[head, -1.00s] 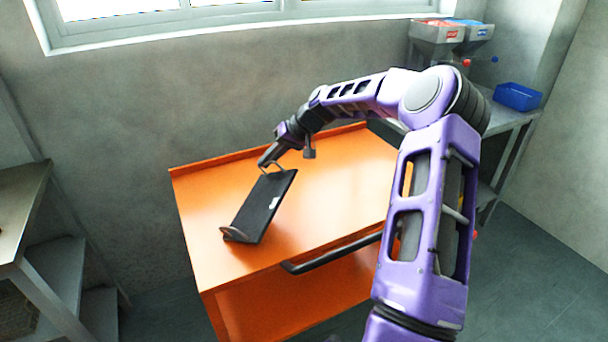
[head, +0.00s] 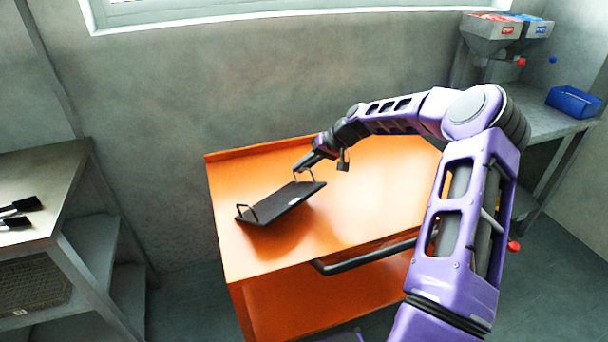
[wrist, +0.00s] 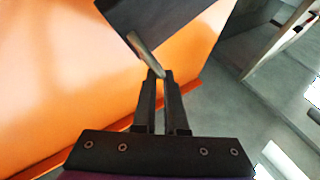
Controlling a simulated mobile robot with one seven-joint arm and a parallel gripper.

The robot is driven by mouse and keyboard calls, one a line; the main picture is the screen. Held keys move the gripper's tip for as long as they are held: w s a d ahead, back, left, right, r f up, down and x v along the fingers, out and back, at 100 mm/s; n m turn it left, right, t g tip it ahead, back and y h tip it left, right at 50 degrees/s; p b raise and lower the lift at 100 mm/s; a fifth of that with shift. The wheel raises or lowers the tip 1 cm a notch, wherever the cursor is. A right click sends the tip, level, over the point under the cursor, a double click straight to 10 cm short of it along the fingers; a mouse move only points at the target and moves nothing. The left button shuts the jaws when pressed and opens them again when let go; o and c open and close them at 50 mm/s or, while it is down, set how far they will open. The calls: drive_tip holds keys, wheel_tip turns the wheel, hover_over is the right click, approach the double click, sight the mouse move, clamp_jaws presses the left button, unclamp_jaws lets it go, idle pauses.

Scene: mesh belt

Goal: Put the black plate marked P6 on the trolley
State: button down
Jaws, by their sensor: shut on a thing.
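The black plate (head: 281,205) has a wire handle at each end and a small white label; I cannot read its mark. It is over the left part of the orange trolley's top (head: 375,190), tilted. I cannot tell whether its lower edge touches the top. My gripper (head: 303,168) is shut on the handle at the plate's far right end. In the wrist view my gripper (wrist: 160,76) has its fingertips around the metal handle (wrist: 146,52), with the dark plate (wrist: 165,14) beyond. The other handle (head: 247,212) is free.
A steel table (head: 40,185) with black-handled tools (head: 20,208) stands at the left. A bench with a blue bin (head: 574,101) and two hoppers (head: 492,30) is at the back right. The trolley has a black push handle (head: 365,257). Its right top is clear.

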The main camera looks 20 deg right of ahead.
sight(297, 180)
wheel_tip(297, 180, down, 3)
drive_tip(key=shift+s+d+f, duration=0.1)
drive_tip(key=shift+f, duration=0.1)
drive_tip(key=c, duration=1)
unclamp_jaws()
drive_tip(key=shift+r, duration=0.15)
